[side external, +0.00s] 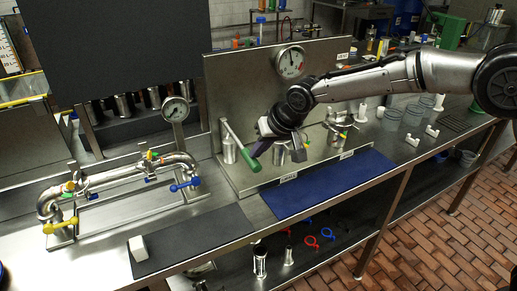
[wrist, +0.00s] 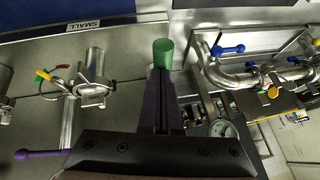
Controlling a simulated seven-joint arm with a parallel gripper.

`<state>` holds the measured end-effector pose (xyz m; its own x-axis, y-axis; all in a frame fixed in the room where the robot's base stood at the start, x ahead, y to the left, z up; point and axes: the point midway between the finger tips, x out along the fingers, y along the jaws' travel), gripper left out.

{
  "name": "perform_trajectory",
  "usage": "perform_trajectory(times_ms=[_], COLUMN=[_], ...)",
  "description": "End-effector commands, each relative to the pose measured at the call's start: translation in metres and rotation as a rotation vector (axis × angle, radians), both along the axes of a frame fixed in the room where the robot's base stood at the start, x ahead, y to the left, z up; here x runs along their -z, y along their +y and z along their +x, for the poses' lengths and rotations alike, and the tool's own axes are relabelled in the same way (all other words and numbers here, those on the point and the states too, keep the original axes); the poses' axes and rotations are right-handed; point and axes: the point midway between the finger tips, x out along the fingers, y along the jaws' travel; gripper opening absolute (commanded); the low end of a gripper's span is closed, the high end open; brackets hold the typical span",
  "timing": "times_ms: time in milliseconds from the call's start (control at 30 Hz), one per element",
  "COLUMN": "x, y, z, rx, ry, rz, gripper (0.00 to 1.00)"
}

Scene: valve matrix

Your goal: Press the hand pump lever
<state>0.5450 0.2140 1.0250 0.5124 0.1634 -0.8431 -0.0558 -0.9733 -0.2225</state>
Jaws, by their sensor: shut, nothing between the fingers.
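The hand pump lever has a green grip and slants down toward the front edge of its steel plate; its grip (side external: 252,162) shows in the side view. In the wrist view the green grip end (wrist: 163,53) sticks out just past my fingertips. My gripper (side external: 260,147) is shut and empty, with dark purple fingers close against the lever, right beside its grip. In the wrist view the shut fingers (wrist: 160,78) line up with the grip and hide the rest of the lever. I cannot tell whether they touch it.
A pipe assembly (side external: 120,175) with blue and yellow valve handles stands left. A gauge (side external: 290,62) is on the back panel. A blue mat (side external: 325,184) and a dark mat (side external: 190,243) with a white block (side external: 138,248) lie in front. A small labelled cylinder (wrist: 93,68) stands nearby.

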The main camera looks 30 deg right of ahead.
Motion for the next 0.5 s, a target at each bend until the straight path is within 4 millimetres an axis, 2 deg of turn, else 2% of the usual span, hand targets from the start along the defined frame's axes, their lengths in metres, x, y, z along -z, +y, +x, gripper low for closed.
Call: perform_trajectory(times_ms=[33, 67, 267, 500], x=[0.009, 0.006, -0.037, -0.072], y=[-0.002, -0.003, -0.010, -0.018], z=[-0.005, -0.006, -0.005, -0.048], rx=[-0.001, -0.001, 0.002, -0.001], ry=[0.029, 0.028, 0.006, 0.001], rz=[-0.011, -0.011, -0.003, 0.000], gripper=[0.00, 0.00, 0.00, 0.00])
